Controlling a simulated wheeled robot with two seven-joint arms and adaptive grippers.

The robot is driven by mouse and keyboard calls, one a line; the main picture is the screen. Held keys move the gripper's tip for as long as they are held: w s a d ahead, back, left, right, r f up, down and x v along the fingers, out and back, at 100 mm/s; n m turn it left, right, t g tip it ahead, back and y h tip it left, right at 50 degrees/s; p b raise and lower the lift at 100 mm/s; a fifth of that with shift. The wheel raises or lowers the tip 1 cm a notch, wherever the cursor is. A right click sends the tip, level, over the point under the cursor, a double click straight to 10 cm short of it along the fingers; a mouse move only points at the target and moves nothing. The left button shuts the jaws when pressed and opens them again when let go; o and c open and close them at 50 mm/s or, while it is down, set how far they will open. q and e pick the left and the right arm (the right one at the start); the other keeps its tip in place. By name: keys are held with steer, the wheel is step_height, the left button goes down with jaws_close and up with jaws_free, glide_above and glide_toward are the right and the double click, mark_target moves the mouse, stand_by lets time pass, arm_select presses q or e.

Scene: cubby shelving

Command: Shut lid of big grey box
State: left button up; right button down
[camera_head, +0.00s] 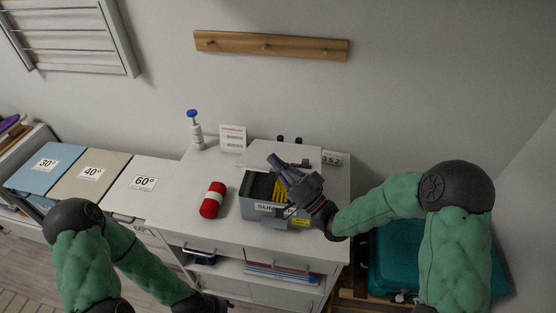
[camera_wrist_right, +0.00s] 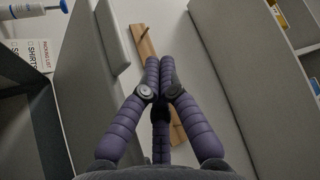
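The big grey box (camera_head: 258,209) stands on the white cabinet top with a label on its front. It is open, and its dark inside and something yellow show. A pale grey panel (camera_head: 298,152) rises behind it and looks like its raised lid. My right gripper (camera_head: 275,160) is above the box's right part, its purple fingers pointing toward the back, and it hides part of the box and panel. In the right wrist view its fingertips (camera_wrist_right: 160,65) meet with nothing visible between them, beside a grey panel (camera_wrist_right: 88,85). My left gripper is outside the head view; only the arm shows.
A red roll (camera_head: 212,203) with a white band lies left of the box. A wooden peg rail (camera_head: 270,45) is on the wall. A teal case (camera_head: 397,255) is at right.

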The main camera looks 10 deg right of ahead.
steer(key=shift+y, duration=0.3)
steer(key=s+f+b, duration=0.1)
steer(key=f+b, duration=0.3)
steer(key=s+a+f+b, duration=0.1)
steer(key=f+b, duration=0.3)
steer(key=f, duration=0.1)
steer(key=s+f+b, duration=0.2)
steer(key=f+b, duration=0.2)
steer(key=f, duration=0.1)
steer(key=shift+s+a, duration=0.1)
steer(key=shift+a, duration=0.25)
steer(key=shift+s+a+f, duration=0.1)
steer(key=shift+s+f, duration=0.05)
steer(key=shift+f, duration=0.25)
steer(key=shift+n, duration=0.3)
steer(key=shift+d+r+v, duration=0.1)
steer(key=shift+r+v, duration=0.05)
steer(key=shift+v, duration=1.8)
steer(key=shift+d+r+v, duration=0.1)
steer(key=shift+r+v, duration=0.05)
steer(key=shift+v, duration=1.8)
steer(key=shift+d+r+v, duration=0.1)
steer(key=shift+v, duration=1.8)
steer(key=shift+s+a, duration=0.1)
steer(key=shift+s, duration=0.1)
